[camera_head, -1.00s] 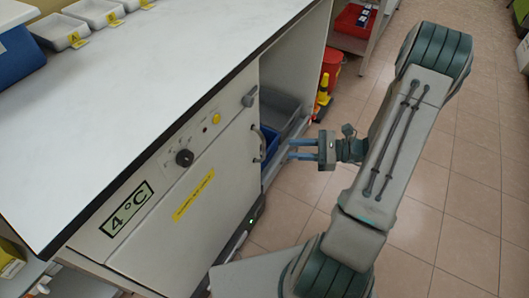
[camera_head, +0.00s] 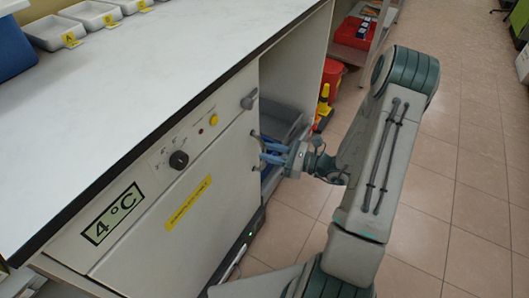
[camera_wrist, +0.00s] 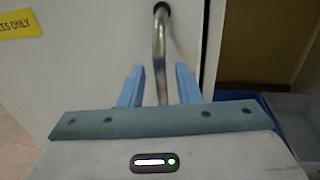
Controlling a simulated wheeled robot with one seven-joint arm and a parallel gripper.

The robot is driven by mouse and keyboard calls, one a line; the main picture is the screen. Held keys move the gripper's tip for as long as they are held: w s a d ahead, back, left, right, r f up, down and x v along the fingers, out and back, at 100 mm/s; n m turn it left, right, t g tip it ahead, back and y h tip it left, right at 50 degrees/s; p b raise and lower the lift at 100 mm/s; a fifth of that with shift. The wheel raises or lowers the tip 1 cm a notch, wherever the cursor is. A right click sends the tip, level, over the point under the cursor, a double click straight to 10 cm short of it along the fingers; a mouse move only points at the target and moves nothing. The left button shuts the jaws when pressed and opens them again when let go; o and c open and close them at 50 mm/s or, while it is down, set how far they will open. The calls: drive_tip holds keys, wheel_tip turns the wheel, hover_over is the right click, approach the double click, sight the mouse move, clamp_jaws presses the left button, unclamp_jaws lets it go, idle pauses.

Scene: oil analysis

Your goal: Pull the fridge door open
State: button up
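The white fridge door (camera_head: 200,205) with a yellow label is closed, under the panel marked 4°C. Its metal bar handle (camera_head: 256,148) is on the door's right side. In the wrist view the handle (camera_wrist: 160,60) runs down between my two blue fingers. My gripper (camera_head: 264,153) is at the handle, and in the wrist view (camera_wrist: 160,85) its fingers are apart with gaps on both sides of the bar. The lower end of the handle is hidden behind my gripper body in the wrist view.
The white worktop (camera_head: 150,80) overhangs the fridge front. An open shelf bay with a grey bin (camera_head: 282,122) is right of the door. A red bucket (camera_head: 332,75) and yellow object (camera_head: 323,98) stand beyond. The tiled floor (camera_head: 470,150) at right is clear.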

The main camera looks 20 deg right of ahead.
drive_tip(key=shift+x, duration=1.2)
clamp_jaws()
drive_tip(key=shift+d, duration=0.1)
